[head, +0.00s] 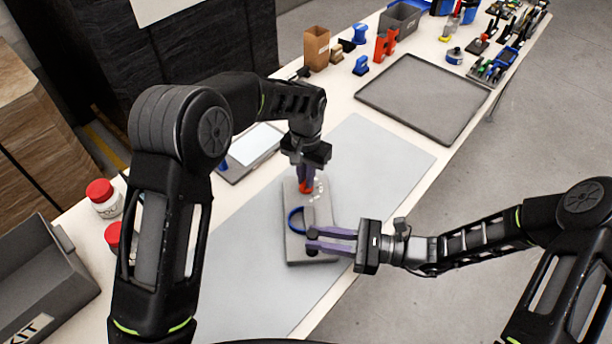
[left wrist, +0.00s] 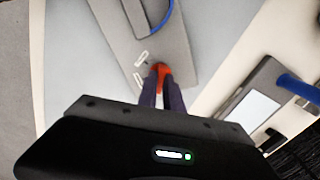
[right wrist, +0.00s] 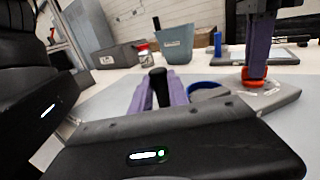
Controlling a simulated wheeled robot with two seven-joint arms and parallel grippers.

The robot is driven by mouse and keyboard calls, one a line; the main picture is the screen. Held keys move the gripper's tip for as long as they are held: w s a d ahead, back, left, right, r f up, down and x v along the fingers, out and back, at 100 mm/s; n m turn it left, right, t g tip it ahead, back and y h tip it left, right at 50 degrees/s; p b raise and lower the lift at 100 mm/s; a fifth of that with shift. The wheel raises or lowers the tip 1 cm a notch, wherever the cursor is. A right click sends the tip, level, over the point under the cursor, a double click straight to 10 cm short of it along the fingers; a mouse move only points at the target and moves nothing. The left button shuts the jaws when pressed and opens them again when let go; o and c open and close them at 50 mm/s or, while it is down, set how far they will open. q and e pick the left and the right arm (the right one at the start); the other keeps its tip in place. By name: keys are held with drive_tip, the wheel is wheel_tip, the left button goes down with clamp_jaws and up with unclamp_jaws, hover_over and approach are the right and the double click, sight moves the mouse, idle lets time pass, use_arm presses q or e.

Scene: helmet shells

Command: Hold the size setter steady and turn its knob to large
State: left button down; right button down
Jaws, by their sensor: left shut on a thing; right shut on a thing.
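The size setter (head: 325,214) is a grey plate lying on the pale grey mat, with a blue ring (head: 291,222), white markings and an orange-red knob (head: 306,189). My left gripper (head: 304,184) comes down from above and is shut on the knob; the knob also shows between its fingertips in the left wrist view (left wrist: 160,70). My right gripper (head: 314,240) reaches in level from the right, over the near end of the plate. It is shut on an upright black post (right wrist: 158,86), seen between its purple fingers in the right wrist view. The fingers hide where the knob points.
A device with a white panel (head: 254,145) lies behind the mat (head: 370,150). A dark empty tray (head: 425,95) sits farther right. Red-lidded jars (head: 101,195) and a grey bin (head: 35,275) stand at left. The mat right of the setter is clear.

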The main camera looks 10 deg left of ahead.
use_arm(q)
drive_tip(key=shift+n, duration=0.3)
drive_tip(key=c, duration=1.5)
unclamp_jaws()
wheel_tip(320, 180, up, 12)
use_arm(e)
drive_tip(key=c, duration=1.2)
unclamp_jaws()
